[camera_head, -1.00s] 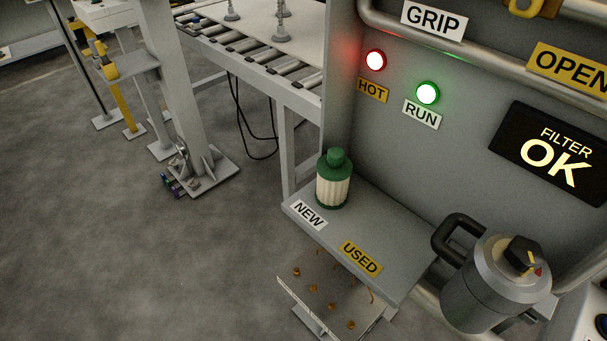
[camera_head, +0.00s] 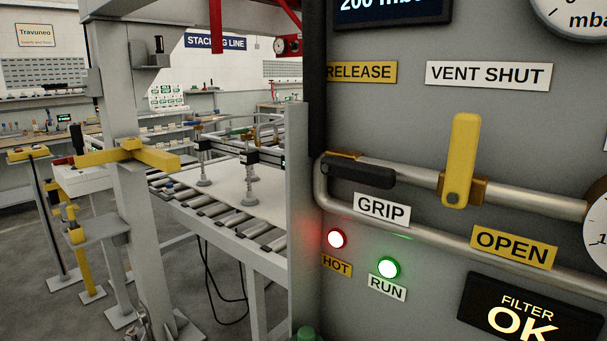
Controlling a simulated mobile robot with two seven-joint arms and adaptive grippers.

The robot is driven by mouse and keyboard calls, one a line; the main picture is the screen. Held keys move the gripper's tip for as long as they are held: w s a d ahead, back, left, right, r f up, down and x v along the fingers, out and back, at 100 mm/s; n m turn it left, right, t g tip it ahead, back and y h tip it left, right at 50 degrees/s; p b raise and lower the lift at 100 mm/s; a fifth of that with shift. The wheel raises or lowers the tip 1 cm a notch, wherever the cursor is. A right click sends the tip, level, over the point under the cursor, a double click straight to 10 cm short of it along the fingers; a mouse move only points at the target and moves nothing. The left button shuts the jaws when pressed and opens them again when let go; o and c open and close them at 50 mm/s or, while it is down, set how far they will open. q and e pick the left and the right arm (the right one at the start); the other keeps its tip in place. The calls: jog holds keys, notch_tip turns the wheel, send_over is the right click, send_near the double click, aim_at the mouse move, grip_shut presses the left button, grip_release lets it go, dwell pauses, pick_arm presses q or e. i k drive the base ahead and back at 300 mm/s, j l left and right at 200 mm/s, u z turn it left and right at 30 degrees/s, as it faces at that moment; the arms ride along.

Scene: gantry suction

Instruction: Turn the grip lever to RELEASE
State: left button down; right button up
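The grip lever, a black handle (camera_head: 360,170), lies nearly level along the grey pipe on the panel. Its free end points right and slightly down. The GRIP label (camera_head: 381,208) is just below it. The yellow RELEASE label (camera_head: 361,72) is above it, partly cut off by the dark post at its left. Neither of my grippers shows in the head view.
A yellow lever (camera_head: 461,160) stands upright on the same pipe, between the VENT SHUT (camera_head: 488,75) and OPEN (camera_head: 513,247) labels. A red HOT lamp (camera_head: 337,239) and green RUN lamp (camera_head: 388,268) glow below. A roller conveyor (camera_head: 215,215) carries a pale sheet at left.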

aim_at(382, 177)
jog(key=i+j+z, duration=0.1)
jog(key=j, duration=0.6)
jog(key=j+z, duration=0.1)
jog(key=j, duration=0.65)
